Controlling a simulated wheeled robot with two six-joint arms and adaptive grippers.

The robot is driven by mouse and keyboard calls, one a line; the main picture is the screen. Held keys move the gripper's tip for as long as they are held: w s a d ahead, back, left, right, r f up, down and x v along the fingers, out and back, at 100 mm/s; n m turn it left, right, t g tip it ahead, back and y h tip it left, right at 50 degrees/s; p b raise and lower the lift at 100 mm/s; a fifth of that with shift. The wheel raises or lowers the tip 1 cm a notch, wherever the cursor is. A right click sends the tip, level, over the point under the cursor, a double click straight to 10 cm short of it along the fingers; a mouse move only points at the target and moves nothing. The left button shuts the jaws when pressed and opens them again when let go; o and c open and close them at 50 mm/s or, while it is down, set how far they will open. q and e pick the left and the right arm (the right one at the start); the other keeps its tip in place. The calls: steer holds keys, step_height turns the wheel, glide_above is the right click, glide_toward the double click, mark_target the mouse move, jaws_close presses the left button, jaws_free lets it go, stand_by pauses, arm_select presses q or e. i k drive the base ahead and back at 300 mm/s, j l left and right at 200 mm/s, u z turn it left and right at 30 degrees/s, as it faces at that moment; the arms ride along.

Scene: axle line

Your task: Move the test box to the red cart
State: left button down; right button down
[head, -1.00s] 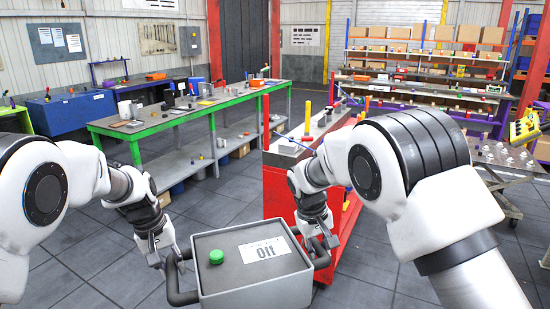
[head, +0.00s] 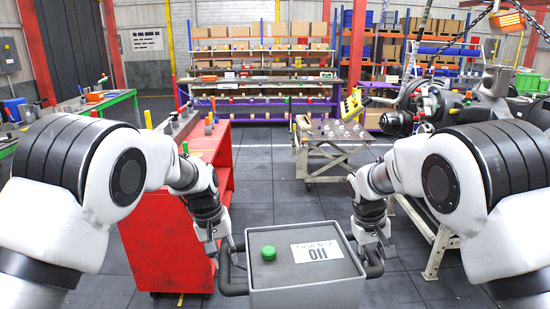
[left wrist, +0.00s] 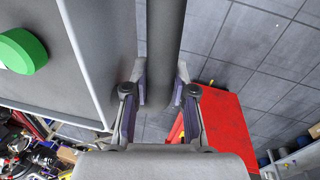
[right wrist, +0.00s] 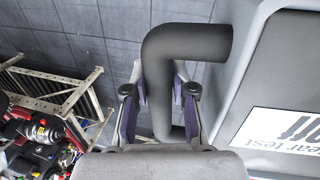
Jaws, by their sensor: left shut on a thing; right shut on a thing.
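The test box (head: 300,268) is grey, with a green knob (head: 268,253) and a white label reading 011 on its top. It hangs level in front of me at the bottom of the head view. My left gripper (head: 222,250) is shut on its left dark handle (head: 232,282); the left wrist view shows the fingers (left wrist: 160,95) on either side of the bar. My right gripper (head: 376,252) is shut on the right handle, a bent dark bar (right wrist: 180,45) in the right wrist view. The red cart (head: 165,235) stands left of the box, partly behind my left arm.
A metal-topped trolley (head: 335,135) stands ahead, and a frame bench with machinery (head: 440,225) stands at right. Shelving with boxes (head: 265,60) lines the back. A green-edged workbench (head: 100,103) is at far left. Grey floor (head: 280,185) is open ahead.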

mark_target(202, 146)
steer(key=i+l+z, duration=0.15)
steer(key=i, duration=0.35)
steer(key=i+l+z, duration=0.1)
steer(key=i, duration=0.45)
steer(key=i+u, duration=0.2)
steer(key=i, duration=1.15)
steer(key=i+u, duration=0.15)
steer(key=i, duration=2.65)
steer(key=i+l+u, duration=0.25)
steer(key=i, duration=0.45)
steer(key=i+u, duration=0.1)
steer(key=u, duration=0.85)
steer(key=i+l+u, duration=0.1)
steer(key=u, duration=0.4)
steer(key=i+l+u, duration=0.1)
steer(key=u, duration=0.35)
steer(key=l+u, duration=0.1)
steer(key=u, duration=0.4)
